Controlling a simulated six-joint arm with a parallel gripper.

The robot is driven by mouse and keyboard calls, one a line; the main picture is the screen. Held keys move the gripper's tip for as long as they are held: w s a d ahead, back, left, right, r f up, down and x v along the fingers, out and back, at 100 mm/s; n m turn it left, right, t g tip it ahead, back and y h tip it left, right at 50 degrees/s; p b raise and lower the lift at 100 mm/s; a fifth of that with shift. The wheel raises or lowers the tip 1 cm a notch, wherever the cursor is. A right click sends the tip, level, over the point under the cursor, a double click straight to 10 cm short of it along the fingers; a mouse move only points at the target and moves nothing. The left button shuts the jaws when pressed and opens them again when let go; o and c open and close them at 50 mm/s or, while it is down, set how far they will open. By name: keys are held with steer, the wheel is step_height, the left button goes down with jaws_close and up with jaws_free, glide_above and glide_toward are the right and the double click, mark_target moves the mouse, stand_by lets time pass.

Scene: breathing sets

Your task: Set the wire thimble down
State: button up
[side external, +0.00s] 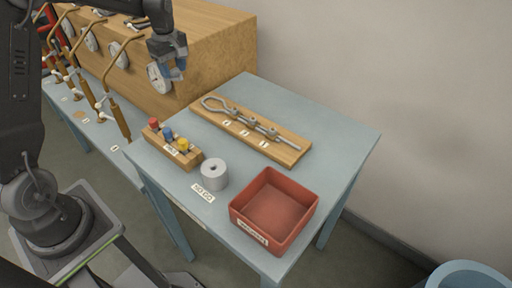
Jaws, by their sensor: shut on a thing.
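My gripper (177,74) is at the upper left, in front of the wooden cabinet and beside a round dial gauge. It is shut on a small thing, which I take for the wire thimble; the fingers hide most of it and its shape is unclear. My gripper is above and apart from the blue table (345,138). On the table, a wooden board (287,155) carries a grey wire rope (240,118) with a loop at its left end and several clips along it. Small white labels are on the board.
A red open bin (275,203) stands at the table's front right and looks empty. The wooden cabinet (215,50) with gauges and brass pipes is behind.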

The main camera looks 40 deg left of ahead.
steer(key=d+m, duration=0.5)
steer(key=d, duration=0.7)
steer(key=m, duration=1.2)
glide_above(273, 216)
steer(key=a, duration=0.1)
step_height(273, 216, down, 8)
steer(key=shift+r, duration=0.15)
steer(key=shift+d+f, duration=0.3)
steer(key=shift+d, duration=0.2)
steer(key=shift+f, duration=2)
steer(key=shift+f, duration=0.1)
